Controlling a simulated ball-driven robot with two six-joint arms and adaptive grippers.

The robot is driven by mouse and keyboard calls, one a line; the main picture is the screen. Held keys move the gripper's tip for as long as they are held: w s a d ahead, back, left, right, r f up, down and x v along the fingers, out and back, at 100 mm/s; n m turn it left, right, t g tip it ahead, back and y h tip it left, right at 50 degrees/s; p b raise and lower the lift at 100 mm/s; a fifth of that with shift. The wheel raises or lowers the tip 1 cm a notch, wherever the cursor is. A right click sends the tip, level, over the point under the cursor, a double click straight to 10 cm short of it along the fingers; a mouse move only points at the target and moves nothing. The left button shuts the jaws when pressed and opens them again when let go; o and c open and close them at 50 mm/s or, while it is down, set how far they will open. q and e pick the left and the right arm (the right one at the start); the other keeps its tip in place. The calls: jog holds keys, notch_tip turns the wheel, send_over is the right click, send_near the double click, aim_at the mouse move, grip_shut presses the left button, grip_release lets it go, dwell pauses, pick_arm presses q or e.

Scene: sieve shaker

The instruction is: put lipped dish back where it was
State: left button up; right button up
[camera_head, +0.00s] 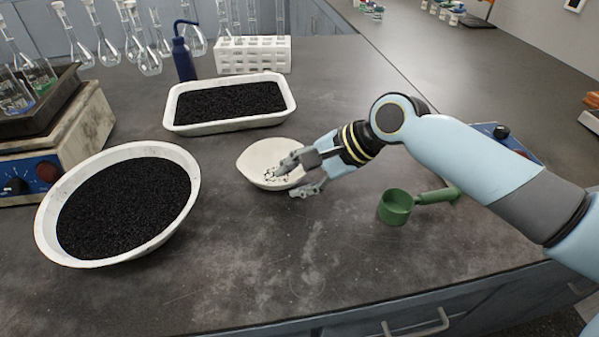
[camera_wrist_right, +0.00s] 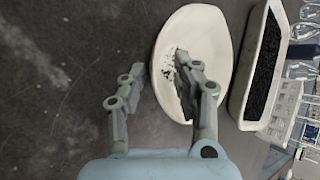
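The lipped dish (camera_head: 258,157) is a small, shallow white dish with a few black grains in it. It appears to rest on the dark bench, in front of the rectangular tray. It also shows in the wrist view (camera_wrist_right: 215,35). My right gripper (camera_head: 292,178) is at the dish's right side, fingers apart. In the wrist view its fingers (camera_wrist_right: 158,75) straddle the near rim: one is over the inside of the dish, the other outside it. I cannot tell whether either touches. My left gripper is out of view.
A rectangular white tray (camera_head: 174,110) and a large round white bowl (camera_head: 190,170) hold black granules. A green scoop (camera_head: 396,207) lies to the right, below my arm. A shaker (camera_head: 90,125) stands left. Flasks, a blue bottle (camera_head: 184,62) and a white rack (camera_head: 252,68) stand behind.

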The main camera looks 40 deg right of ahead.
jog(key=p+v, duration=0.3)
jog(key=v, duration=0.9)
jog(key=shift+r, duration=0.1)
